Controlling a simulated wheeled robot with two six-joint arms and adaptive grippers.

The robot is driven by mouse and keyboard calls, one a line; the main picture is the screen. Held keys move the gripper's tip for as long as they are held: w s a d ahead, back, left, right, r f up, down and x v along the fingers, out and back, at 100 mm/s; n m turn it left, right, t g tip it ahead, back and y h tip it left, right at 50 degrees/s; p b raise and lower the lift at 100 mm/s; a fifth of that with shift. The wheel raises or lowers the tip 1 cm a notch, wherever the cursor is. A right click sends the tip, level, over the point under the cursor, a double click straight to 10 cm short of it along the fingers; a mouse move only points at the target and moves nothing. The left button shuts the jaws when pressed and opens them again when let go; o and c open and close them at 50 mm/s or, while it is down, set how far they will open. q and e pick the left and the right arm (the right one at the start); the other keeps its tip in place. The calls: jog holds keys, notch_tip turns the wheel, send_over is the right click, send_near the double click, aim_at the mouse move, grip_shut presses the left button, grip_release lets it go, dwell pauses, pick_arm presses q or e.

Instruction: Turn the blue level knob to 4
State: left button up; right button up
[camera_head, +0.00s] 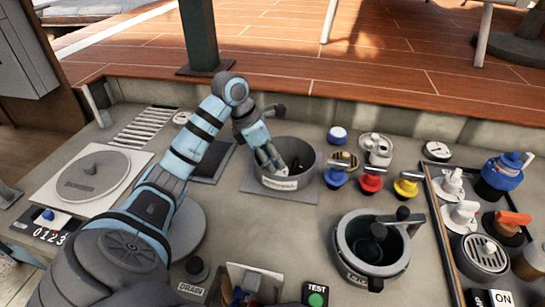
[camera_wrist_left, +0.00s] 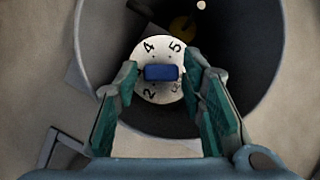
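The blue level knob (camera_wrist_left: 161,73) is a small bar at the middle of a white dial (camera_wrist_left: 160,52) with black digits. In the left wrist view, 4 is at the dial's upper left, 5 at its upper right and 2 at its lower left; the lower right digit is unclear. The bar lies level across the picture; I cannot tell which digit it points to. My left gripper (camera_wrist_left: 161,70) is open, one finger on each side of the knob. In the head view the left gripper (camera_head: 275,165) reaches into a round grey well (camera_head: 312,160), which hides the dial.
Blue, red and yellow valves (camera_head: 371,180) stand right of the well. Another grey pot (camera_head: 345,235) with a handle is nearer, at the lower right. A lid (camera_head: 95,172) and a 0-to-3 selector (camera_head: 48,215) are at the left. The well's wall closely surrounds the gripper.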

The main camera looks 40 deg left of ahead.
pick_arm(q)
jog(key=shift+d+f, duration=0.1)
jog(key=shift+f, duration=0.1)
grip_shut()
